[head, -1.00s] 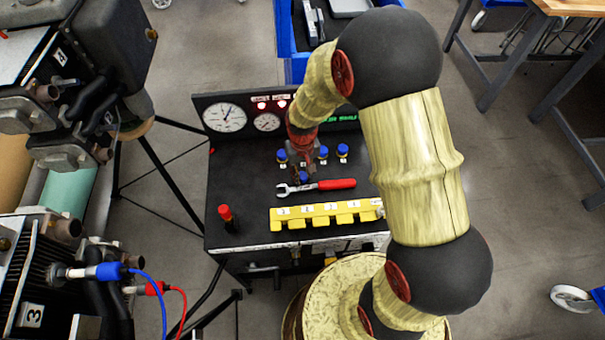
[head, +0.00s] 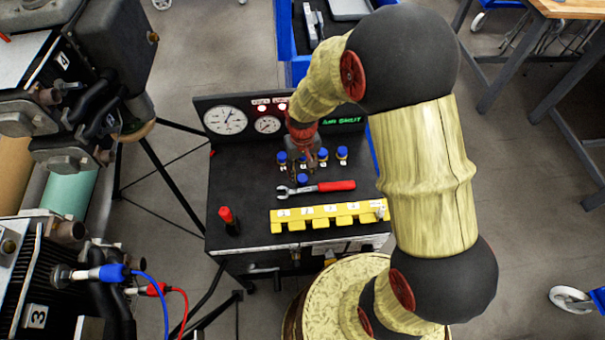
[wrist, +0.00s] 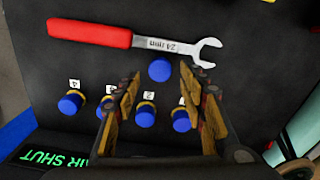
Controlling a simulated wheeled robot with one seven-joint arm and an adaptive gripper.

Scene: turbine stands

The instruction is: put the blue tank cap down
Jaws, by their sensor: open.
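A loose blue cap (head: 303,179) sits on the black bench top, just behind the open-end wrench (head: 325,187). In the wrist view the same blue cap (wrist: 159,69) lies just beyond the fingertips, between their lines and apart from both. My gripper (wrist: 160,88) is open and empty. In the head view my gripper (head: 308,166) hangs over the row of fittings, behind the loose cap. Blue caps labelled 4 (wrist: 70,103), 2 (wrist: 145,115) and 1 (wrist: 181,119) sit on brass fittings; the one between 4 and 2 is partly hidden by a finger.
A yellow slotted rack (head: 327,217) stands along the bench's front edge, with a red-topped lever (head: 228,218) to its left. A gauge panel (head: 240,100) with a green "AIR SHUT" display rises behind. The bench's left part is clear.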

